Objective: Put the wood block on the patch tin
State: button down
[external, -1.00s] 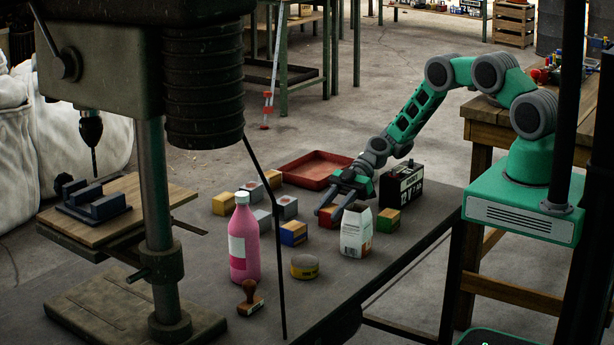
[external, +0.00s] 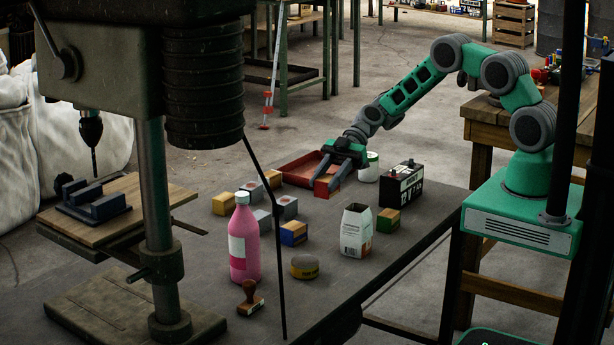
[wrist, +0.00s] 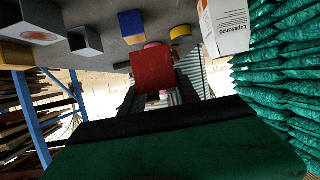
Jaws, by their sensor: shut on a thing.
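My gripper (external: 331,187) is shut on a red wood block (external: 322,186), held above the table, in front of the red tray as seen in the external view. In the wrist view the red block (wrist: 152,68) sits between the fingers. The patch tin, seemingly the low round yellow tin (external: 305,267), stands on the table towards the front, well apart from my gripper. It also shows in the wrist view, small and yellow (wrist: 180,32). Its top looks bare.
A pink bottle (external: 243,245) and a stamp (external: 250,299) stand near the tin. A white carton (external: 356,231), a blue-sided block (external: 293,233), a green-sided block (external: 388,220), a battery (external: 401,185) and a white can (external: 369,168) are around. The red tray (external: 298,168) lies behind.

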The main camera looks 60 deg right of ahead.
jog(key=s+a+r+n+g+h+b, duration=0.1)
jog(key=s+a+r+n+g+b, duration=0.35)
jog(key=s+a, duration=0.6)
jog(key=s+a+r+b, duration=0.2)
jog(key=s+a+r, duration=0.1)
jog(key=s+r, duration=0.15)
jog(key=p, duration=0.2)
send_over(304, 262)
jog(key=shift+m, duration=0.25)
notch_tip(304, 262, down, 12)
jog(key=shift+f, duration=0.1)
notch_tip(304, 262, down, 2)
jog(key=shift+f+p, duration=0.25)
jog(key=shift+p, duration=0.15)
jog(key=shift+f+b, duration=0.35)
jog(key=shift+f, duration=0.15)
jog(key=c, duration=0.9)
grip_release()
jog(key=shift+r, duration=0.1)
